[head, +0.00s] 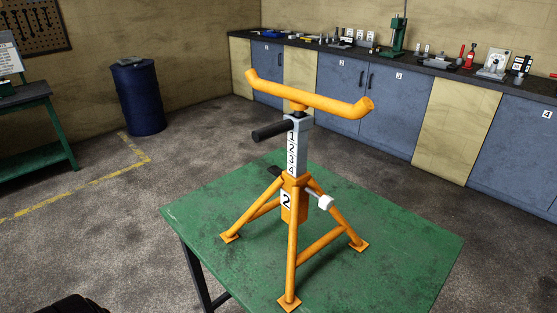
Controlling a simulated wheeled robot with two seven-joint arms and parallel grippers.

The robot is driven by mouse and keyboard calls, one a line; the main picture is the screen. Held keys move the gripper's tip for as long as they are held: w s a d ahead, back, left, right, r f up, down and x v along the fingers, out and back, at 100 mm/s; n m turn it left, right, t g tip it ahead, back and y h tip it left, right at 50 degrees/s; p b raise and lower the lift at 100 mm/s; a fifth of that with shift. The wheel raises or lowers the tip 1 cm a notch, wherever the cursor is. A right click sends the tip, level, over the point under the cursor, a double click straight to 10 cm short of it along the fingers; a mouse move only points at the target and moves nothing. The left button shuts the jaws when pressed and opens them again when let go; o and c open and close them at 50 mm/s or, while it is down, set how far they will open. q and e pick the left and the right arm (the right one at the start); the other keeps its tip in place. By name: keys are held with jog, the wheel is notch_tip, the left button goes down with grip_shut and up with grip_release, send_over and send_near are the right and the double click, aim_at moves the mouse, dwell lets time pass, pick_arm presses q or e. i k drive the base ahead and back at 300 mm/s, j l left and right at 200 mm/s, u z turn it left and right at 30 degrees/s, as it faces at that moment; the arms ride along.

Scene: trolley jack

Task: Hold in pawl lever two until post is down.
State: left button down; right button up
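An orange jack stand (293,240) stands upright on the green table, with a "2" label on its collar. Its grey post (298,150), marked 1 to 4, rises well out of the collar and carries an orange cradle bar (310,98). A black handle (272,131) sticks out left near the post's top. A lever with a pale end (325,202), apparently pawl lever two, sticks out right of the collar. A small dark part shows at the collar's left. Nothing touches the stand. A dark shape at the bottom left edge may be my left gripper; my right gripper is out of view.
The green table (400,240) is clear around the stand's feet. A blue drum (138,97) stands back left, and a green bench (35,115) is at the left edge. A workbench (400,65) with tools runs along the back wall.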

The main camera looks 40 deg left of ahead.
aim_at(274, 169)
jog(key=k+j, duration=0.1)
jog(key=j, duration=0.25)
jog(key=k+j+z, duration=0.1)
jog(key=j, duration=0.3)
jog(key=k+j, duration=0.15)
jog(key=j, duration=0.2)
jog(key=k+j+z, duration=0.1)
jog(key=j, duration=0.25)
jog(key=k+j, duration=0.15)
jog(key=j, duration=0.2)
jog(key=z, duration=0.05)
